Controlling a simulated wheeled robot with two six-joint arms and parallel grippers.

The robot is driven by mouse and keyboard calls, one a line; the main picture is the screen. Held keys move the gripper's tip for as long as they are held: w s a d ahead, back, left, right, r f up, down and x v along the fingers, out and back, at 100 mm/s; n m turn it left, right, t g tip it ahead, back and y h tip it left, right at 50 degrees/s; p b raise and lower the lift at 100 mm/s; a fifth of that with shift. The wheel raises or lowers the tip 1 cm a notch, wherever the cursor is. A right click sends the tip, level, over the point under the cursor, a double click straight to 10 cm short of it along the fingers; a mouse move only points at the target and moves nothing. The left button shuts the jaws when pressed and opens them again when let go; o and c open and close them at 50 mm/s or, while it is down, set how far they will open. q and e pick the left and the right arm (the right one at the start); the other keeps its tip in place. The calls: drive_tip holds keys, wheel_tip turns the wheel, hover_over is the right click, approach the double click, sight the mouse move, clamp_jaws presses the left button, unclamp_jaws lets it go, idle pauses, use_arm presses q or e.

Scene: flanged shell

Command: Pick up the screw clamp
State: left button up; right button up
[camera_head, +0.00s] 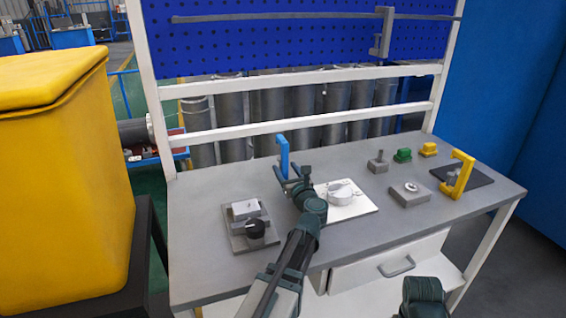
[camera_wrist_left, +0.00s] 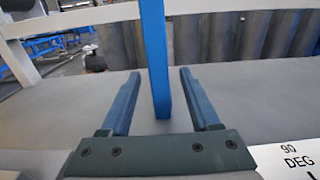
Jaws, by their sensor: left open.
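A blue upright bar with a short arm at its top, which looks like the screw clamp (camera_head: 284,155), stands at the back of the grey workbench. In the left wrist view the blue bar (camera_wrist_left: 155,55) rises between the fingers, with a gap on both sides. My left gripper (camera_head: 293,177) is open at the blue bar's lower part; in the wrist view its fingers (camera_wrist_left: 160,85) point toward the bench's back. The gripper partly hides the bar's foot in the head view. My right gripper is not in view; only a dark part of my right arm shows at the bottom.
A white plate with a round dial (camera_head: 341,193) lies just right of my left gripper. A grey fixture with a black knob (camera_head: 250,226) stands left. Farther right are green (camera_head: 403,155) and yellow (camera_head: 458,172) pieces. White rails (camera_head: 300,78) run behind the bench (camera_head: 200,205).

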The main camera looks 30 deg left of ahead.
use_arm(q)
drive_tip(key=x, duration=0.5)
drive_tip(key=shift+f, duration=0.25)
clamp_jaws()
idle(1.1)
